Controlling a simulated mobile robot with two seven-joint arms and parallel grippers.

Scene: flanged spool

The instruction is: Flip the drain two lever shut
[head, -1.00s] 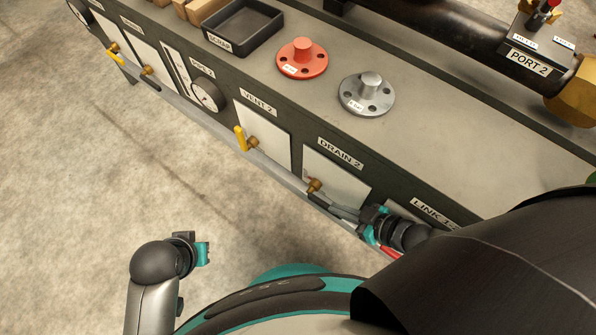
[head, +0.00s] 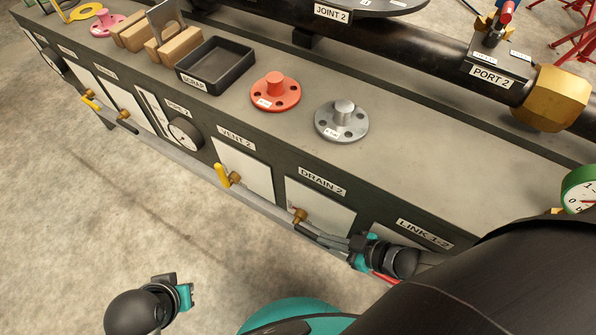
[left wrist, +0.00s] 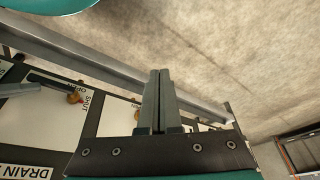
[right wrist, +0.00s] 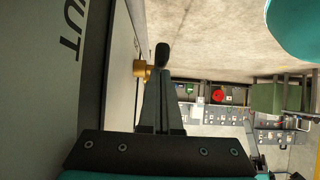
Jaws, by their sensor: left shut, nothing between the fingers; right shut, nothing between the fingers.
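The DRAIN 2 panel (head: 325,203) on the bench front carries a brass valve (head: 299,215) with a dark lever. The lever points along the bench front towards my right gripper (head: 335,241), which is shut beside it. In the right wrist view the lever's dark end (right wrist: 162,54) stands just beyond the shut fingertips (right wrist: 160,80), with the brass fitting (right wrist: 143,70) to its left; I cannot tell whether they touch. The left wrist view also shows the lever (left wrist: 45,80) and a SHUT label (left wrist: 86,103). My left gripper (head: 187,296) is shut and empty, away from the bench.
The VENT 2 valve has a yellow lever (head: 221,175). A grey rail (head: 262,206) runs along the bench front below the valves. A scrap tray (head: 215,66), an orange flange (head: 275,92) and a grey flange (head: 341,121) are on the bench top. The floor on the left is clear.

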